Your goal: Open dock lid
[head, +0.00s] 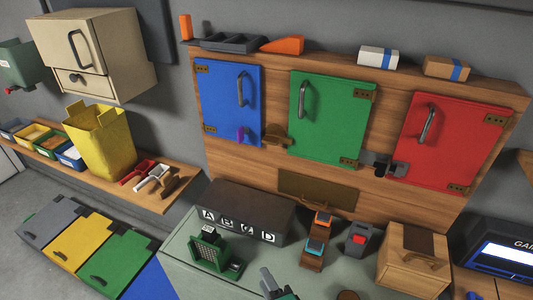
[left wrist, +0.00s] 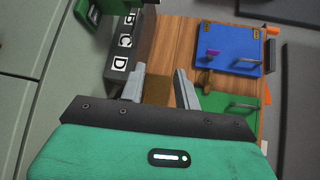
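I cannot tell for certain which part is the dock lid. A light wooden box (head: 398,276) with a dark panel (head: 418,240) and a handle on top stands at the right of the grey-green table and looks closed. A brown flap (head: 318,188) with a handle is set low in the wooden cabinet front and looks shut. My left gripper (head: 270,284) enters at the bottom edge of the head view, only partly visible, in front of the table items. In the left wrist view its two fingers (left wrist: 160,90) are apart with nothing between them. My right gripper is not in view.
A black block lettered A to D (head: 245,212), a green dock-like holder (head: 210,248), small stands (head: 315,240) and a grey-and-red device (head: 357,240) crowd the table. Blue (head: 225,105), green (head: 325,120) and red (head: 455,140) cabinet doors are shut behind.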

